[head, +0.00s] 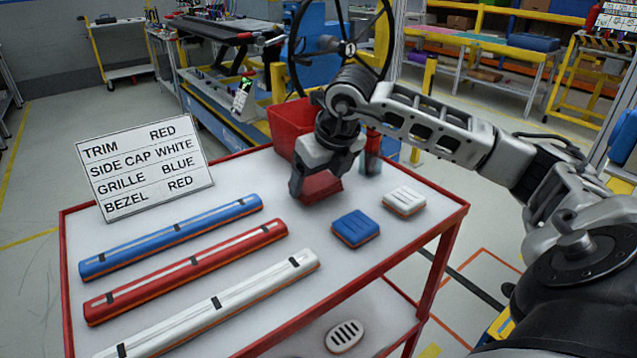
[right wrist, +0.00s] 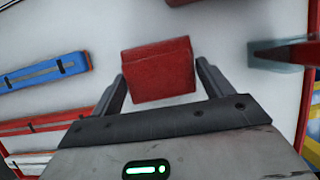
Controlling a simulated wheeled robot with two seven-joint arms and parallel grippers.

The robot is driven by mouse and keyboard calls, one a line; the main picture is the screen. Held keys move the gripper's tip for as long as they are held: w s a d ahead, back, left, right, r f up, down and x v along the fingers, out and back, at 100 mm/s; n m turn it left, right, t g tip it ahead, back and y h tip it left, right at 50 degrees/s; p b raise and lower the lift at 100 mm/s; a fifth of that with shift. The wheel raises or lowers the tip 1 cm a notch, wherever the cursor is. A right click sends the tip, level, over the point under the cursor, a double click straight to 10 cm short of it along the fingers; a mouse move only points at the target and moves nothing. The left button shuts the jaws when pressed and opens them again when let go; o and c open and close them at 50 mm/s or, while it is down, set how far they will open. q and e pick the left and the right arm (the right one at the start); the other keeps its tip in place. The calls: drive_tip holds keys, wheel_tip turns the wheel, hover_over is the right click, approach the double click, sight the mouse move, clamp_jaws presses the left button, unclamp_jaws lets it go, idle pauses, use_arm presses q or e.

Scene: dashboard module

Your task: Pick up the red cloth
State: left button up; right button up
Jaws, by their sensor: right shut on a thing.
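A red block-shaped piece (head: 321,187) is at the far middle of the white table top, under my right gripper (head: 318,190). It also shows in the right wrist view (right wrist: 160,70), between the two fingers. It looks boxy and smooth, and I see no cloth folds on it. My right gripper is shut on it, with the fingers pointing down. Part of the piece is hidden by the gripper in the head view. I cannot tell whether it touches the table. My left gripper is not in view.
Blue (head: 172,235), red (head: 187,270) and white (head: 215,303) strips lie at left. Blue (head: 355,229) and white (head: 404,201) pads lie at right. A sign (head: 146,167), a red bin (head: 285,128) and a small glassy container (head: 371,165) are near the gripper.

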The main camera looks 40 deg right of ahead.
drive_tip(key=s+a+r+b, duration=0.2)
drive_tip(key=s+a+r, duration=0.2)
drive_tip(key=s+r, duration=0.7)
drive_tip(key=shift+s+r, duration=0.4)
drive_tip(key=shift+s, duration=0.85)
